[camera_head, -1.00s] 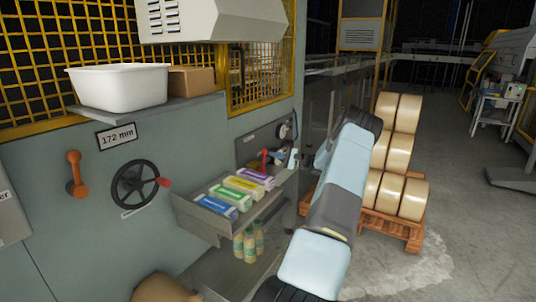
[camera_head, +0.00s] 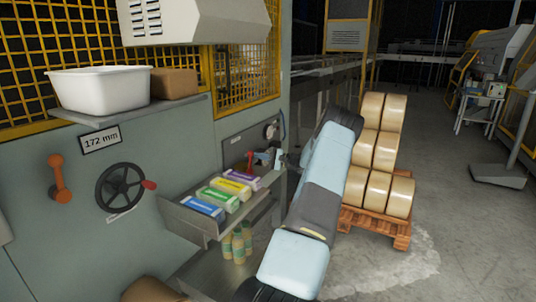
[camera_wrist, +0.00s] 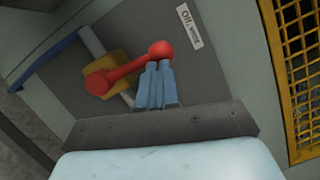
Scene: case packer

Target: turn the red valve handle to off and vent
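The red valve handle (camera_wrist: 128,68) is a short bar with a rounded end at each side, lying aslant across a yellow valve body (camera_wrist: 120,62) in the wrist view. Its upper right end is towards a label (camera_wrist: 187,25) that begins "Off". My gripper (camera_wrist: 156,64) has its two blue fingers side by side with no clear gap. Their tips are right beside the handle's upper right end; whether they touch cannot be told. The handle also shows small in the head view (camera_head: 249,160), with my gripper at its right, partly hidden by my arm.
A shelf (camera_head: 222,228) with several coloured boxes juts out left of my arm. A handwheel (camera_head: 120,188) and an orange lever (camera_head: 59,178) are on the panel. A pallet (camera_head: 378,222) of large rolls stands right of my arm. The floor further right is open.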

